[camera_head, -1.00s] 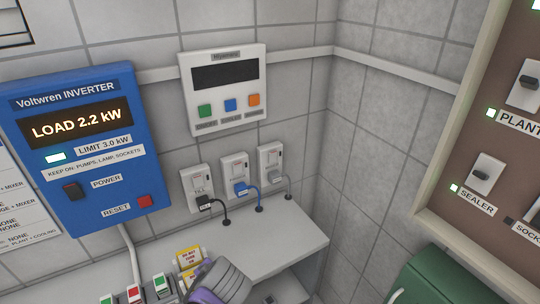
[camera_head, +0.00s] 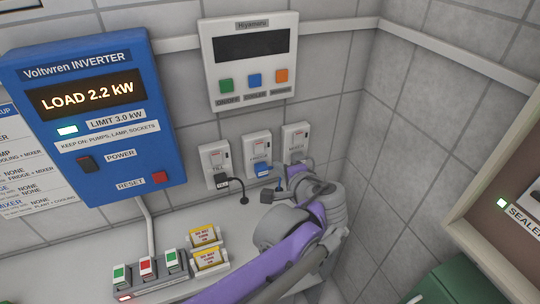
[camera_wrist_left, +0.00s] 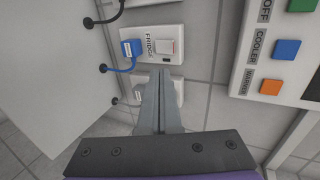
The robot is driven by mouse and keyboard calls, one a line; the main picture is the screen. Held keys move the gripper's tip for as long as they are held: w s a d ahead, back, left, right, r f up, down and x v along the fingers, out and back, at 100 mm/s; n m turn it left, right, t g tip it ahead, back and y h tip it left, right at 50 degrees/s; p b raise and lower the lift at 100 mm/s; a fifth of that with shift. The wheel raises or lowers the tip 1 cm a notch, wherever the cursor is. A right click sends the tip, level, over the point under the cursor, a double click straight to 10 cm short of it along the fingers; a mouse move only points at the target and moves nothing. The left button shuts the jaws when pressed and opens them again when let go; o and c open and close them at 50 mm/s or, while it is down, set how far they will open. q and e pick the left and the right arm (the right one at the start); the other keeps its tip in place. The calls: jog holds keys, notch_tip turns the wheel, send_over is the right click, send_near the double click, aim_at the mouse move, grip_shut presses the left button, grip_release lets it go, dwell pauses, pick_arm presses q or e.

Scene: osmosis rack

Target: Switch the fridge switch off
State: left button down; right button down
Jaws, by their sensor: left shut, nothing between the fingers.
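The fridge switch (camera_wrist_left: 167,46) is a white rocker on a wall plate labelled FRIDGE, beside a blue plug (camera_wrist_left: 131,48). In the head view the same socket plate (camera_head: 257,143) is the middle one of three. My left gripper (camera_wrist_left: 163,76) is shut and empty. My right gripper is not in view.
A white button panel (camera_head: 251,64) hangs above. The blue inverter (camera_head: 97,110) is at left. Small switches (camera_head: 147,268) and yellow tags (camera_head: 205,237) occupy the shelf.

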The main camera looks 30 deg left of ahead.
pick_arm(q)
send_near(258, 143)
notch_tip(258, 143, down, 4)
jog(key=w+a, duration=0.1)
jog(key=a, duration=0.1)
jog(key=shift+w+a+r+p, duration=0.15)
jog(key=shift+w+a, duration=0.15)
jog(key=shift+w, duration=0.15)
jog(key=shift+w+a+r+p, duration=0.15)
jog(key=shift+w+a, duration=0.15)
jog(key=shift+w, duration=0.2)
jog(key=shift+w+a+f, duration=0.1)
jog(key=shift+w+a, duration=0.3)
jog(key=shift+w, duration=0.05)
jog(key=shift+w+a+r, duration=0.25)
jog(key=shift+a, duration=0.15)
